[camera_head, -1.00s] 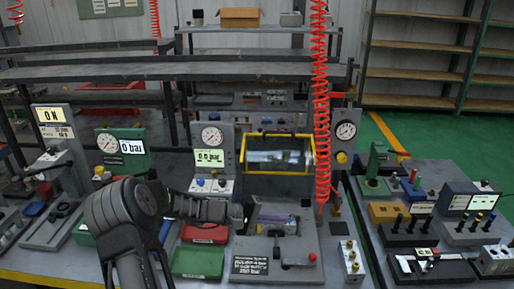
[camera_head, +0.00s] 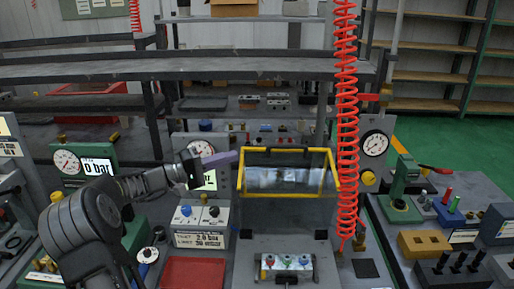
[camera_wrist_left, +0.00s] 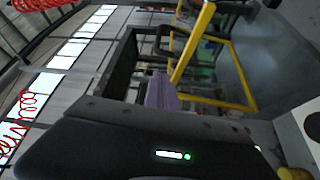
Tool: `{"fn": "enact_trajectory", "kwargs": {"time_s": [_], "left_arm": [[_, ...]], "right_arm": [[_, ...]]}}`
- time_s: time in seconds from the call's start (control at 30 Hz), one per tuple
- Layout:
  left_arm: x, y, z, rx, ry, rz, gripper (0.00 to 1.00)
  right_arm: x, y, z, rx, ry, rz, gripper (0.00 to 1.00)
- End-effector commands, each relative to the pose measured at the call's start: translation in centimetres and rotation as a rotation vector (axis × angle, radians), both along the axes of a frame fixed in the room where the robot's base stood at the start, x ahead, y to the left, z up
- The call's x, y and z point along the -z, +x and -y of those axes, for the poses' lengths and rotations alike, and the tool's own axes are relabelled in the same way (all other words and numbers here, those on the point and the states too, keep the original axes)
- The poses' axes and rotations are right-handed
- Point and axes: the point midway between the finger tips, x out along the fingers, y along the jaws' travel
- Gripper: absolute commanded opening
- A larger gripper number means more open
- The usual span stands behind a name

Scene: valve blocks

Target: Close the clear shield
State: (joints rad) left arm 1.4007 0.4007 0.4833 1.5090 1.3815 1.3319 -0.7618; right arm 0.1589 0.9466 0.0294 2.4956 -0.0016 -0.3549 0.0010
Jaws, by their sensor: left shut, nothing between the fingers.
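The clear shield (camera_head: 285,180) has a yellow frame and stands raised behind the test bed, above the valve block (camera_head: 287,262) with its red, green and blue ports. The bed is uncovered. My left gripper (camera_head: 228,157) reaches in from the left, its purple fingers shut and empty, pointing at the upper left corner of the yellow frame. Whether they touch it I cannot tell. In the left wrist view the fingers (camera_wrist_left: 160,92) lie close beside the yellow frame (camera_wrist_left: 190,45). My right gripper is not in view.
A red coiled hose (camera_head: 346,120) hangs just right of the shield. A round gauge (camera_head: 374,145) stands beyond it. A control box with knobs (camera_head: 201,218) and a red tray (camera_head: 193,272) lie below my left gripper. A green press (camera_head: 402,190) stands further right.

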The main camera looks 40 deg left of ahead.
Motion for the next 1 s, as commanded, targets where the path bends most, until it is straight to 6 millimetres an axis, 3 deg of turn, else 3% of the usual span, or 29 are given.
{"fn": "enact_trajectory", "kwargs": {"time_s": [0.47, 1.0], "left_arm": [[-0.1, 0.6, 0.2, 0.0, -0.002, -0.001, 0.0], [-1.0, 7.7, 3.7, 0.002, -0.003, 0.0, 0.0]], "right_arm": [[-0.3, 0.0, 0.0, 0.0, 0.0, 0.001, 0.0], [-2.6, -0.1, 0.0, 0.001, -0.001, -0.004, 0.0]]}}
